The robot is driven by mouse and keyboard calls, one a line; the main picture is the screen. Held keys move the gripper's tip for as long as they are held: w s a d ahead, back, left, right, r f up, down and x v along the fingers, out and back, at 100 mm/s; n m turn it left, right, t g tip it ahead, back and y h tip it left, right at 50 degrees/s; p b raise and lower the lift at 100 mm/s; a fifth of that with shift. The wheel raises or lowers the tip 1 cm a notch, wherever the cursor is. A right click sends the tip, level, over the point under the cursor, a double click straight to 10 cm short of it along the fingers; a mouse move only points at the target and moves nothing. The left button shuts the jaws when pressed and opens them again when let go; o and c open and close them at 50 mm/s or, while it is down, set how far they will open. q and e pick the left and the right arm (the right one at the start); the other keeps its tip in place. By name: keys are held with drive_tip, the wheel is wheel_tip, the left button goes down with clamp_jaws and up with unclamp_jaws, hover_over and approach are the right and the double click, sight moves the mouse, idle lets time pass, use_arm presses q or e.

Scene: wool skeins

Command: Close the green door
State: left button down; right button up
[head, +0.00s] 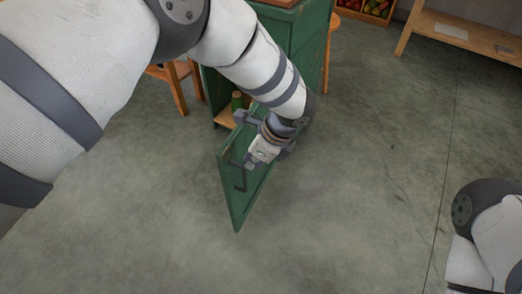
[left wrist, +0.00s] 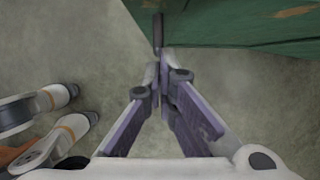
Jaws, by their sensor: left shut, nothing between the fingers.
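The green door (head: 236,203) of a green cabinet (head: 308,38) stands open, swung out over the floor toward me. A dark bar handle (head: 239,178) is on its face. My left gripper (head: 254,160) is at the upper part of the door, close to the handle; its arm hides part of the cabinet and the door's top. In the left wrist view the left fingers (left wrist: 161,68) are closed together with nothing between them. The green door (left wrist: 235,24) fills the top right there, close to the fingertips; I cannot tell whether they touch it. My right gripper is out of view.
A green bottle (head: 237,100) stands inside the open cabinet on a wooden shelf (head: 224,118). A wooden chair (head: 177,88) is to the left of the cabinet. A wooden bench (head: 470,34) is at the top right. The grey floor around the door is clear.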

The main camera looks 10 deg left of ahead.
sight(234, 162)
use_arm(q)
drive_tip(key=a, duration=0.2)
drive_tip(key=shift+w+a+p, duration=0.3)
drive_tip(key=shift+a, duration=0.1)
drive_tip(key=shift+w+a, duration=0.1)
drive_tip(key=shift+a, duration=0.45)
